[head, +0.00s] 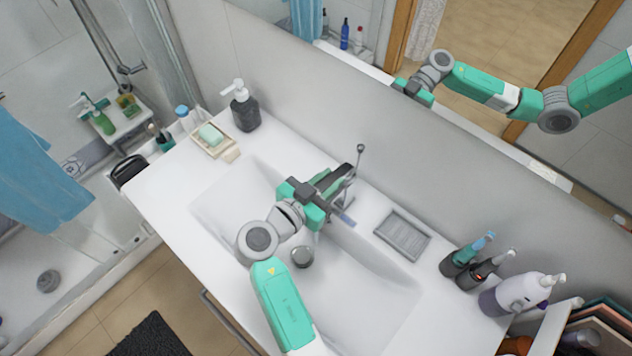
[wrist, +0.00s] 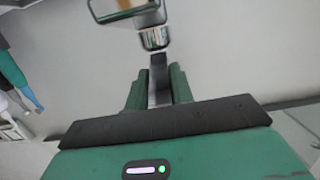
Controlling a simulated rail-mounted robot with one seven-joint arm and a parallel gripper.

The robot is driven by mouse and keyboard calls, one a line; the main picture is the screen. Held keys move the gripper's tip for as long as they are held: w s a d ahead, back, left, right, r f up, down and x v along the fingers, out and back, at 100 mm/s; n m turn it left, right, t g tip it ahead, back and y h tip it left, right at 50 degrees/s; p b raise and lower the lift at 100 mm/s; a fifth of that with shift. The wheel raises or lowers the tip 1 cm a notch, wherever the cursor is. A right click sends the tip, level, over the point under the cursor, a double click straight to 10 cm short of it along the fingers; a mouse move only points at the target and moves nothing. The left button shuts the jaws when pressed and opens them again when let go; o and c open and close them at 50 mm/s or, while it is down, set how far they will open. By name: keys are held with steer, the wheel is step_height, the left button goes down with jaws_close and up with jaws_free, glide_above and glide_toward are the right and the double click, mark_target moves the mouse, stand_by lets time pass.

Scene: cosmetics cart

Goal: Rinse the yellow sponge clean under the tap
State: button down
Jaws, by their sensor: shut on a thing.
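The chrome tap (head: 349,183) stands at the back edge of the white basin (head: 225,205), its thin lever with a round tip rising behind my gripper. My gripper (head: 328,189) is at the tap. In the wrist view its green fingers (wrist: 158,88) are closed around a narrow grey metal part, which looks like part of the tap (wrist: 154,38). The fingers hide much of this part. I see no yellow sponge clearly in either view. I cannot tell whether water is running.
A soap dish with pale green soap (head: 210,134) and a dark pump bottle (head: 244,108) stand left on the counter. An empty grey tray (head: 403,235) lies right of the tap. Several bottles, including a white-and-purple one (head: 518,293), stand farther right. A mirror (head: 480,75) lines the back.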

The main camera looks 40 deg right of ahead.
steer(key=c, duration=1.2)
jaws_free()
steer(key=b+v, duration=0.1)
steer(key=v, duration=0.7)
steer(key=shift+d, duration=0.1)
